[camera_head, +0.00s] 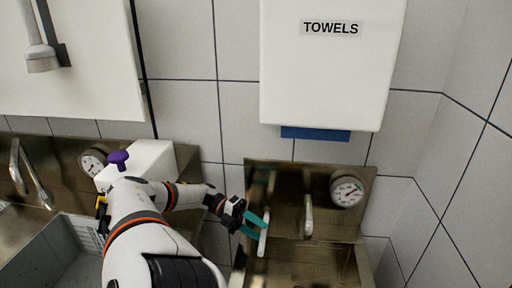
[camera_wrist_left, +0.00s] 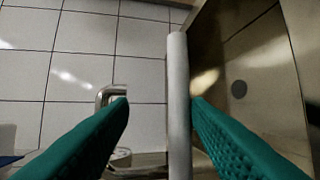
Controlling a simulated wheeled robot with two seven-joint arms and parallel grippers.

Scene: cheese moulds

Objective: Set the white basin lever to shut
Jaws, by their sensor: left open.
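The white lever (camera_head: 263,238) stands at the left side of the right-hand steel basin, as a slim upright bar. My left gripper (camera_head: 256,225) is at it, with its teal fingers open. In the left wrist view the white lever (camera_wrist_left: 178,100) runs lengthwise between the two fingers of the left gripper (camera_wrist_left: 158,101), closer to the right finger. I cannot tell whether either finger touches it. The steel basin (camera_head: 310,253) has a spout (camera_head: 308,214) to the right of the lever. My right gripper is not in view.
A round gauge (camera_head: 347,190) sits right of the spout. A white towel dispenser (camera_head: 330,75) hangs above. At the left are another gauge (camera_head: 93,161), a tap (camera_head: 17,168), a purple knob (camera_head: 118,158) and a grey crate (camera_head: 50,252). Tiled wall closes off the back and right.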

